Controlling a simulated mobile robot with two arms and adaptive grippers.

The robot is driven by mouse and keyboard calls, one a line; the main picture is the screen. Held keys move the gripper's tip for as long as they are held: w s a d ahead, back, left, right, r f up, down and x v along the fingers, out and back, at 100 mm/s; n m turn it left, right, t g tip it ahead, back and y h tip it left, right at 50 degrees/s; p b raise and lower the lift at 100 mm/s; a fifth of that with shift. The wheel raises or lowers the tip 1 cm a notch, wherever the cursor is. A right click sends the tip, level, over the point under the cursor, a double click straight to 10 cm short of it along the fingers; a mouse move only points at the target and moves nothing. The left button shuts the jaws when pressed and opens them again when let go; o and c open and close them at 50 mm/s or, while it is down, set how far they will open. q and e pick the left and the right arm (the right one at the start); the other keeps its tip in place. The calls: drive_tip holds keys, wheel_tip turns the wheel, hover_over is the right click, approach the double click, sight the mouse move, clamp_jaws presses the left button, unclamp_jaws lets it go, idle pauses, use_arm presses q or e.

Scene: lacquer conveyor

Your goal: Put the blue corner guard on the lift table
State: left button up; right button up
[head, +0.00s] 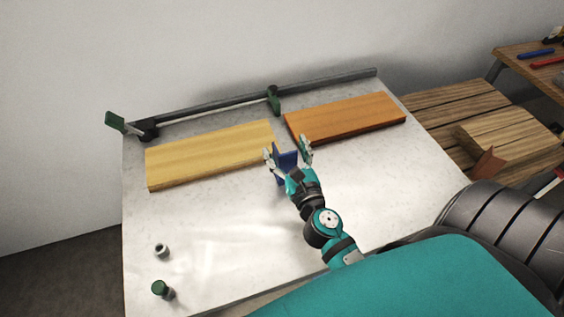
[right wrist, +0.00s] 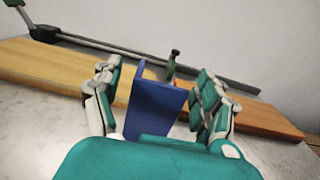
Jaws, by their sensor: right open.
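The blue corner guard (head: 287,161) stands upright on the pale worktable (head: 215,225), near the front edge of the boards. In the right wrist view the blue corner guard (right wrist: 157,108) shows its flat face, with its second flange at the left. My right gripper (head: 287,147) is open, with one finger on each side of the guard. In the right wrist view gaps show between the guard and the fingers of the right gripper (right wrist: 159,78). The guard's lower part is hidden behind the gripper. My left gripper is not in view. I cannot tell which surface is the lift table.
A yellow board (head: 210,156) and an orange board (head: 345,118) lie behind the guard. A bar clamp (head: 215,106) runs along the back edge. A green-capped bottle (head: 161,289) and small grey cylinder (head: 162,250) stand front left. A slatted wooden surface (head: 440,105) lies right.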

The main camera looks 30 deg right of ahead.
drive_tip(key=shift+s, duration=0.1)
drive_tip(key=shift+c, duration=1)
drive_tip(key=c, duration=1.3)
clamp_jaws()
